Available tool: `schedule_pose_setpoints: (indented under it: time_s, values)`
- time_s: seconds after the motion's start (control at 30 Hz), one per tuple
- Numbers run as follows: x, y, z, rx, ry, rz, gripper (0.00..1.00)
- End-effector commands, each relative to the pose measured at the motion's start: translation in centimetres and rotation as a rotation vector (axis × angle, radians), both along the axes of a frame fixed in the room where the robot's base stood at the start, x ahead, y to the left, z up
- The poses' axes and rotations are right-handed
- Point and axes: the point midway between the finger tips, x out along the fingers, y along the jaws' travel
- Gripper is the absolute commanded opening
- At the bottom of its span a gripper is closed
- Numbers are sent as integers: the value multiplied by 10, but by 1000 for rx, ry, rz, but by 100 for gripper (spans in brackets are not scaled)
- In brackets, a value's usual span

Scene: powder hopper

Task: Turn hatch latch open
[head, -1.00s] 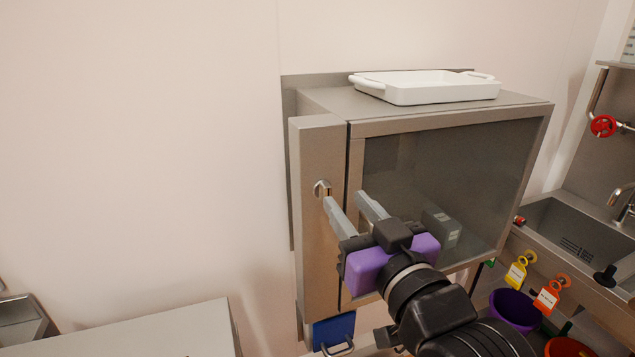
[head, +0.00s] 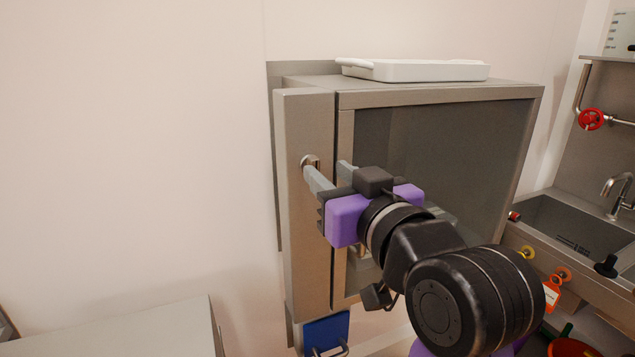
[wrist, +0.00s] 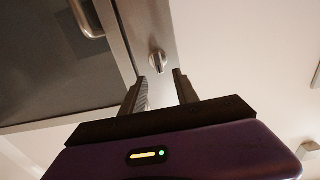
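The hatch latch is a small silver turn knob (head: 309,161) on the wide metal strip at the left of the hatch cabinet (head: 303,230). In the wrist view the latch (wrist: 157,63) stands out from the metal strip, just beyond my fingertips and roughly between them. My gripper (head: 326,168) is in front of the cabinet's left side, with the left finger partly in front of the latch. In the wrist view my gripper (wrist: 161,76) is open, with nothing between its fingers. I cannot tell whether either fingertip touches the latch.
A white tray (head: 430,72) lies on top of the cabinet. A bar handle (wrist: 85,18) shows on the dark glass door in the wrist view. A sink (head: 570,230) and a red valve wheel (head: 591,120) are at right. A blue item (head: 325,333) hangs below the cabinet.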

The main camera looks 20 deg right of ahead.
Motion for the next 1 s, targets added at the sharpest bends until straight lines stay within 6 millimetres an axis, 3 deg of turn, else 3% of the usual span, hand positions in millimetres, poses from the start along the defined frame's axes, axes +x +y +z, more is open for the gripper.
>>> schedule_pose_setpoints:
  time_s: [0.3,0.73,0.93,1.0]
  values:
    - [43,0,1,-1,1,0,36]
    - [52,0,0,-1,-1,0,36]
    - [52,0,0,-1,-1,0,0]
    - [52,0,0,-1,-1,0,0]
